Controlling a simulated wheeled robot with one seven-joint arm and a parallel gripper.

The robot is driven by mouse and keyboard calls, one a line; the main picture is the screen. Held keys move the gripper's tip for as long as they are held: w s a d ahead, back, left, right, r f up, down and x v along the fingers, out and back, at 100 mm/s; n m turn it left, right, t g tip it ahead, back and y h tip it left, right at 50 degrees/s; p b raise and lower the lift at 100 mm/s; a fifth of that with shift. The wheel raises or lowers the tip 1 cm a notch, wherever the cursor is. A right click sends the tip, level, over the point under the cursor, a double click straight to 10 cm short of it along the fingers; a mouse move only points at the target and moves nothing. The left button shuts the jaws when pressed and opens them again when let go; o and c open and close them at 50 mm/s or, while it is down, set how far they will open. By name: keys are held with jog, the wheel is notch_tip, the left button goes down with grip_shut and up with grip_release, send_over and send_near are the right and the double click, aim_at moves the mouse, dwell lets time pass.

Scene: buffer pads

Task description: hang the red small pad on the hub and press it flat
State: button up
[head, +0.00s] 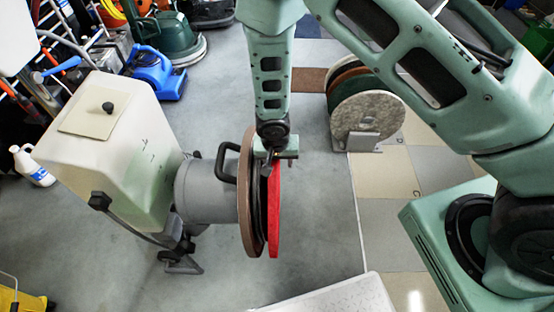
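The red small pad (274,215) stands upright, seen almost edge-on in the head view. It is at the right side of the floor machine's round head, beside a dark disc (262,215) and a brown-rimmed disc (246,190). The hub is hidden behind the pad and discs, so I cannot tell whether the pad hangs on it or sits flat. My gripper (270,166) points down at the pad's top edge, touching or very near it. The fingertips are small and partly hidden; whether they grip the pad is unclear.
The floor machine has a cream tank (105,140) and a black handle (226,162). A rack (364,140) holds several round pads upright at the upper right. A pale surface (335,297) is at the bottom edge. Grey floor lies open between machine and rack.

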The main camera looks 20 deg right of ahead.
jog(key=shift+r, duration=0.1)
notch_tip(320, 180, up, 17)
jog(key=s+a, duration=0.1)
jog(key=s, duration=0.1)
jog(key=shift+s+a, duration=0.2)
jog(key=shift+a, duration=0.2)
jog(key=s+d+r+n+y, duration=0.1)
jog(key=s+r+n, duration=0.4)
jog(key=s+r, duration=0.2)
jog(key=s+d+r+n+g, duration=0.1)
jog(key=s+r+n, duration=0.5)
jog(key=s, duration=0.6)
jog(key=shift+s+r+g+y+p, duration=0.3)
jog(key=shift+r+y+p, duration=0.15)
jog(key=shift+r, duration=0.5)
jog(key=shift+d, duration=0.1)
